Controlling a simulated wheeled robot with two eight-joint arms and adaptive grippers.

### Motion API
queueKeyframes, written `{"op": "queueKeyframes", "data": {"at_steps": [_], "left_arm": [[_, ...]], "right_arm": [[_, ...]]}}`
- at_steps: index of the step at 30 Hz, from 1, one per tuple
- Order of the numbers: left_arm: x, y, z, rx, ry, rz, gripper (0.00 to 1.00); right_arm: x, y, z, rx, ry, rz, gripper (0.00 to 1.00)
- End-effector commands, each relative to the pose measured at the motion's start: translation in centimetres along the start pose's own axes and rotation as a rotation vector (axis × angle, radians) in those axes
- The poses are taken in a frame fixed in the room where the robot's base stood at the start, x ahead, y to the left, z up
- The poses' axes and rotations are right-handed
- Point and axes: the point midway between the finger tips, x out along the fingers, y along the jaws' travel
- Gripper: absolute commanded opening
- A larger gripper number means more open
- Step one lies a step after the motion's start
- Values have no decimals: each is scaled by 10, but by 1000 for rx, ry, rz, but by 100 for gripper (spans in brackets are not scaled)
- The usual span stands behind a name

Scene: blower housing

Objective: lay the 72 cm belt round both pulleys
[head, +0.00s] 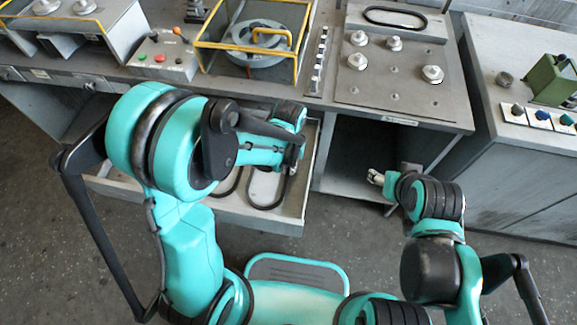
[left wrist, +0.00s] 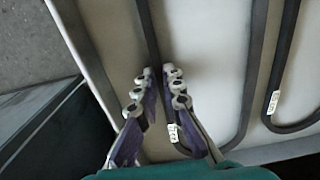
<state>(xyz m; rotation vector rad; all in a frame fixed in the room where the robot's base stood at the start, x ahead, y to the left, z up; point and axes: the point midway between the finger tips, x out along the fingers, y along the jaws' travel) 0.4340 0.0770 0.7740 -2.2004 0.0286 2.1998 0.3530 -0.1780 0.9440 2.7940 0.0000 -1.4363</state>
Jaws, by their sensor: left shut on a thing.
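My left gripper (head: 292,165) reaches down into an open drawer. In the left wrist view its fingers (left wrist: 160,72) are shut on one side of a dark belt (left wrist: 250,60) lying in the drawer. That belt has a white label (left wrist: 173,133), too small to read, so I cannot tell its length. Another labelled belt (left wrist: 285,60) lies to its right. Two round silver pulley-like parts (head: 45,6) (head: 84,7) stand in a yellow-edged housing at the far left of the bench. My right gripper (head: 376,177) hangs empty in front of the bench; its jaw opening is unclear.
The drawer (head: 298,205) juts out below the bench. A yellow-framed box (head: 207,45) and a button box (head: 160,58) stand on the bench. A plate (head: 395,95) carries several silver round parts; a black belt (head: 395,17) lies behind. A green device (head: 552,78) is at right.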

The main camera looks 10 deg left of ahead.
Motion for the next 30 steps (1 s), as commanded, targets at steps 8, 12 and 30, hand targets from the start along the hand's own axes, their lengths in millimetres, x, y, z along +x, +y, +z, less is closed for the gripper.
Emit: {"op": "queueKeyframes", "data": {"at_steps": [8,12,30], "left_arm": [[0,0,0,0,2,1,21],[0,0,0,0,1,0,32],[-17,0,0,0,0,0,32]], "right_arm": [[0,0,0,0,0,0,57],[0,0,0,0,0,0,57],[-11,0,-8,0,0,0,57]]}}
